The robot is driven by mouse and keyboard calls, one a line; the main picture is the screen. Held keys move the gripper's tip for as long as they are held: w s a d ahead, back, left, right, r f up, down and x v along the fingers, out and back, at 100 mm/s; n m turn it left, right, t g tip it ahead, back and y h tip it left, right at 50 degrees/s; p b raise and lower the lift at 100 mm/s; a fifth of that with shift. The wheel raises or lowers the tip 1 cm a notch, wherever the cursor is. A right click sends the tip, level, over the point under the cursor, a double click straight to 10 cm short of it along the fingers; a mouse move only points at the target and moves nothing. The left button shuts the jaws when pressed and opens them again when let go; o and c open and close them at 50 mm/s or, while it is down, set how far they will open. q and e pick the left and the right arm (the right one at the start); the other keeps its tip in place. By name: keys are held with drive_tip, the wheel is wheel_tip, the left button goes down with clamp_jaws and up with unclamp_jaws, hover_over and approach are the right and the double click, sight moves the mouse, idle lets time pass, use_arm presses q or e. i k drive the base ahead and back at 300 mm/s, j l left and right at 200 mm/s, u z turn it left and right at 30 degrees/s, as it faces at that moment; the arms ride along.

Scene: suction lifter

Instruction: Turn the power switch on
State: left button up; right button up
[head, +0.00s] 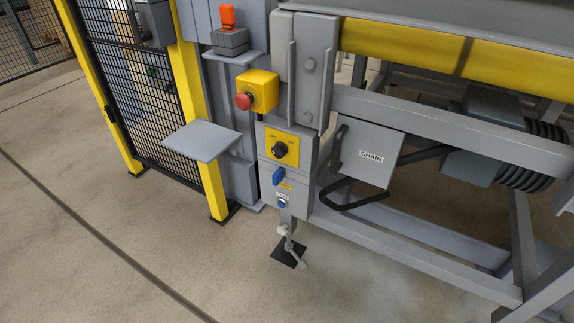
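The power switch looks to be the black rotary knob (279,150) on a yellow plate (271,138) on the front of a grey control box. Small markings, which seem to read OFF on the left and ON on the right, sit above the knob. The knob is too small to tell which way it points. Neither of my grippers shows in the head view.
Above the knob is a red emergency button (243,101) on a yellow box (262,91). Below it are a blue lever (279,176) and a small blue button (282,203). A grey shelf (202,141) juts out at left; a CHAIN cover (368,158) stands right. Floor in front is clear.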

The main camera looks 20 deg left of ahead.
sight(279, 149)
drive_tip(key=i+j+u, duration=0.2)
drive_tip(key=j, duration=1.45)
drive_tip(key=k, duration=0.1)
